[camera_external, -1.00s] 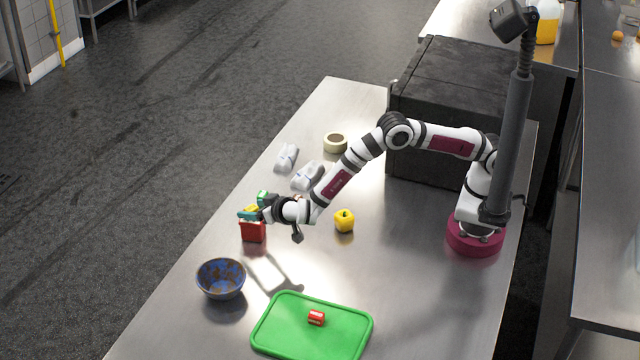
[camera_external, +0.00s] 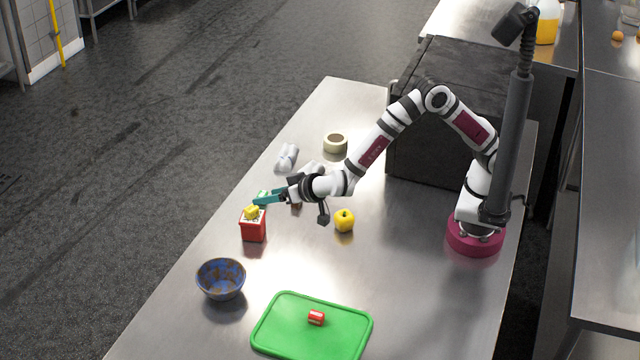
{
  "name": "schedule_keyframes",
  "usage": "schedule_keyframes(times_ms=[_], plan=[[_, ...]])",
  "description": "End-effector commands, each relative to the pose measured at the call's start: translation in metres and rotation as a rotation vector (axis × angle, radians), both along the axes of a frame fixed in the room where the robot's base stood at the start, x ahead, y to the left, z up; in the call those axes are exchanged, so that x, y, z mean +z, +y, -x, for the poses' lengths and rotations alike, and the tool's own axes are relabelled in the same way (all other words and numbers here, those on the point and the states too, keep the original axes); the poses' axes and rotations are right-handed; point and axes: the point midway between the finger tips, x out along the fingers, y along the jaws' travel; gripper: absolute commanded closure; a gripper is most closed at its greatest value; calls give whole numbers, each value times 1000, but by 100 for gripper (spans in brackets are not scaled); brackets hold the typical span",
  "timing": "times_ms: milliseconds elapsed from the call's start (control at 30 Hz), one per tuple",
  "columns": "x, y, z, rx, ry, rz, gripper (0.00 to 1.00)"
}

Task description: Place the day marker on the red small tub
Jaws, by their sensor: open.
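The red small tub (camera_external: 253,231) stands upright on the steel table, left of the middle. A small yellow piece (camera_external: 251,212), which looks like the day marker, rests on the tub's light-coloured top. My gripper (camera_external: 268,199) is open, with teal fingers, just above and to the right of the yellow piece and apart from it. A small green thing (camera_external: 263,194) shows behind the fingertips and is partly hidden.
A blue-brown bowl (camera_external: 221,279) stands in front of the tub. A green tray (camera_external: 275,337) holds a small red piece (camera_external: 316,317). A yellow apple-like item (camera_external: 344,220), white rolled cloths (camera_external: 287,157) and a tape roll (camera_external: 336,143) lie around. A black box (camera_external: 440,95) stands behind.

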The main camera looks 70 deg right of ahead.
Motion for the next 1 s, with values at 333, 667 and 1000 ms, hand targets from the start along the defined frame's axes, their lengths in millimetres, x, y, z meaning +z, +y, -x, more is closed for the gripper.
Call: schedule_keyframes(times_ms=[333, 667, 1000], plan=[[72, -151, 228, 298, 686, -397, 26], [46, -227, 366, -8, 1039, -346, 26], [46, -226, 365, -3, 1037, -345, 26]])
